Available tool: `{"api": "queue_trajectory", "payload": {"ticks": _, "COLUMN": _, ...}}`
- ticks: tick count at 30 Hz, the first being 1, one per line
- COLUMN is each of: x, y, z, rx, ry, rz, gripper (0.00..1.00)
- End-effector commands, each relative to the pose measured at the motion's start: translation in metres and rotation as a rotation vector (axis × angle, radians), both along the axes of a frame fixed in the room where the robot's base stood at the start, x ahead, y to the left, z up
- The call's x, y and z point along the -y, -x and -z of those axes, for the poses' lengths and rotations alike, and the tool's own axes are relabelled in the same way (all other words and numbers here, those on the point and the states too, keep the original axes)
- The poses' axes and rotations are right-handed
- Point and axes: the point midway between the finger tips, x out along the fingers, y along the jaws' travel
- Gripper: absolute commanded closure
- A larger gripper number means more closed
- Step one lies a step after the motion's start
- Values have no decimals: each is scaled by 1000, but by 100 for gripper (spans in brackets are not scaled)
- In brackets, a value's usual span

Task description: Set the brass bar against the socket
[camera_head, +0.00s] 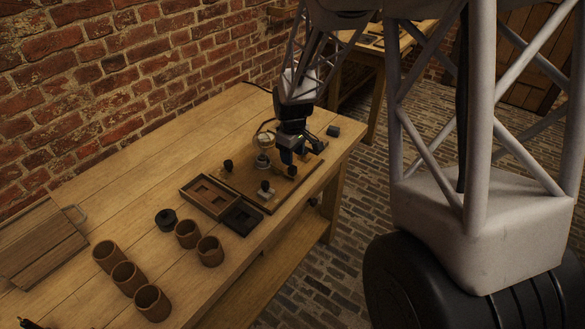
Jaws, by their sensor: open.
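My gripper (294,155) points down over the right part of a wooden baseboard (238,184) near the table's right end. Its dark jaws are open, and I see nothing held between them. A small pale fitting with a rounded, glassy top (263,142), which looks like the socket with its bulb, stands on the baseboard just left of my gripper. Dark-knobbed posts (266,187) stand on the board around it. I cannot clearly make out the brass bar; it is too small or hidden by my gripper. Whether anything touches the socket cannot be told.
A wooden compartment tray (187,193) and a dark tray (231,229) adjoin the baseboard. Several brown jars (127,276) and a black round piece (166,219) stand in front-left. A slatted wooden panel (40,245) lies far left. A dark block (333,130) sits near the right edge.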

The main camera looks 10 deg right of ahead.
Motion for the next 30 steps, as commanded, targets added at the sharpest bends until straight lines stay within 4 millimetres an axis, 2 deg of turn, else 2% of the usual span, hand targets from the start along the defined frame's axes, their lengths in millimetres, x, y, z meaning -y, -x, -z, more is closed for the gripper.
{"api": "queue_trajectory", "payload": {"ticks": 15, "x": 0, "y": 0, "z": 53, "rx": -1, "ry": 0, "rz": 0, "gripper": 49}}
{"api": "queue_trajectory", "payload": {"ticks": 21, "x": 0, "y": 0, "z": 60, "rx": 1, "ry": 0, "rz": 0, "gripper": 49}}
{"api": "queue_trajectory", "payload": {"ticks": 30, "x": 0, "y": 0, "z": 61, "rx": 1, "ry": 0, "rz": 0, "gripper": 49}}
